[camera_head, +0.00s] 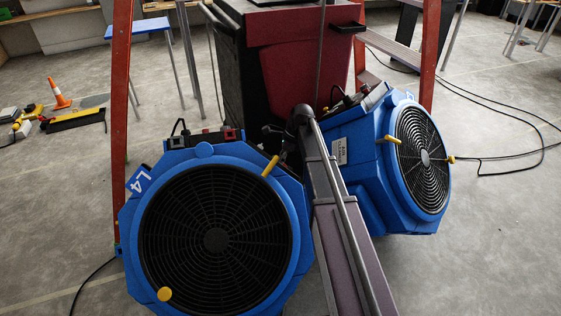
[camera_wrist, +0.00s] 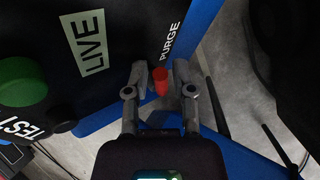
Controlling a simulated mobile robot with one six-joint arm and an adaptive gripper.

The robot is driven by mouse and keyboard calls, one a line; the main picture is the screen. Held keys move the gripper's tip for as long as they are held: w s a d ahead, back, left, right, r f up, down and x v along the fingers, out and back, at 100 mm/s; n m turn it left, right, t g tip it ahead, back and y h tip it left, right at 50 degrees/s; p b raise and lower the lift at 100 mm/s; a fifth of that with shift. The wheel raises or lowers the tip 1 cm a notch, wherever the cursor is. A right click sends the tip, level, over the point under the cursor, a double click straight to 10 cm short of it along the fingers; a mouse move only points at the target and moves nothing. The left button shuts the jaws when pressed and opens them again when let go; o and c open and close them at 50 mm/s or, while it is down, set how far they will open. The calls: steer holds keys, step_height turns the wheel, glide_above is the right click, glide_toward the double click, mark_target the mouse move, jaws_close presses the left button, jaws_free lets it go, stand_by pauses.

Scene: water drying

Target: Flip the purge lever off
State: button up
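In the wrist view a short red lever (camera_wrist: 160,84) stands out beside the white PURGE label (camera_wrist: 171,41) on a dark panel. My gripper (camera_wrist: 161,67) is open, with one finger on each side of the red lever. A narrow gap seems to show between the lever and each finger; I cannot tell whether either touches it. The lever's lower end is partly hidden near the gripper. In the head view my arm reaches between two blue fan units, the left one (camera_head: 293,236) marked L4 and the right one (camera_head: 368,190). The lever cannot be made out there.
The wrist view shows a green knob (camera_wrist: 20,82), a LIVE label (camera_wrist: 84,38) and a TEST label (camera_wrist: 18,130). A red and black cabinet (camera_head: 305,62) stands behind the fans, with orange uprights (camera_head: 121,90) beside them. Cables (camera_head: 515,158) lie on the floor at right.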

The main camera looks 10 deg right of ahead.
jaws_close()
steer(key=shift+s, duration=0.15)
steer(key=shift+s+d+n+t+y+b, duration=0.25)
steer(key=shift+s+n+t+y+b, duration=0.2)
steer(key=shift+n+y, duration=0.3)
steer(key=shift+s+d+n+t+y+b, duration=0.2)
steer(key=shift+s+n+t+y+b, duration=0.15)
steer(key=shift+n+y+b, duration=0.25)
steer(key=shift+s+d+n+t+y+b, duration=0.2)
steer(key=shift+n+t+y+b, duration=0.15)
steer(key=shift+n, duration=0.3)
steer(key=n+y+b, duration=0.1)
steer(key=s+d+n+y+b, duration=0.1)
steer(key=n+b, duration=0.1)
steer(key=shift+s+f+t, duration=0.1)
steer(key=shift+t, duration=0.15)
steer(key=shift+s+d+n+y+b, duration=0.2)
steer(key=shift+d+n+y+b, duration=0.1)
steer(key=shift+n+y+b, duration=0.7)
